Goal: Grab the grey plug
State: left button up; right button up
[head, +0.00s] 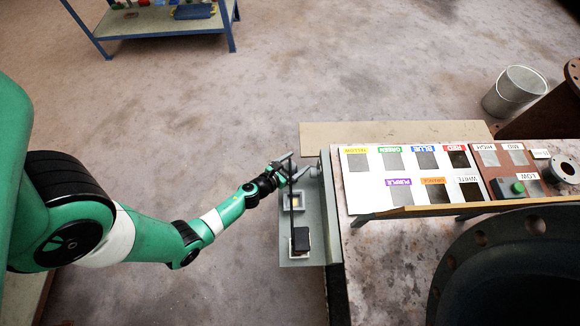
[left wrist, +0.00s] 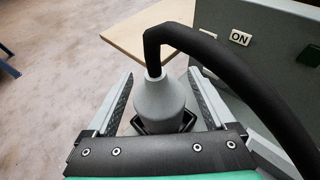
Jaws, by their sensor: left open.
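The grey plug (left wrist: 162,104) is a cone-topped body with a thick black cable (left wrist: 228,58) bending out of its top and arching to the right. It stands over a dark square socket frame (left wrist: 186,121) in the left wrist view. My left gripper (head: 291,166) is open, with one finger on each side of the plug. Gaps show between the fingers and the plug, so it is not gripped. In the head view the plug is too small and covered to make out clearly. My right gripper is not in view.
A grey panel (head: 325,225) carries a light-centred square fitting (head: 293,201) and a black block (head: 301,239). An upright grey wall with an ON label (left wrist: 240,38) stands right of the plug. A table with colour-labelled squares (head: 392,160) is further right. Open floor lies behind.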

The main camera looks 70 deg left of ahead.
pick_arm(q)
jog(key=shift+s, duration=0.15)
jog(key=shift+c, duration=0.5)
grip_shut()
jog(key=shift+r+p, duration=0.55)
notch_tip(320, 180, up, 3)
jog(key=p, duration=0.3)
jog(key=shift+r, duration=0.2)
jog(key=s+d+b, duration=0.1)
jog(key=s+d, duration=0.3)
jog(key=s, duration=0.4)
jog(key=s+d+b, duration=0.1)
jog(key=s+d, duration=0.3)
jog(key=s, duration=0.3)
jog(key=shift+s+d+f, duration=0.15)
jog(key=shift+s+f, duration=0.25)
jog(key=shift+f, duration=0.05)
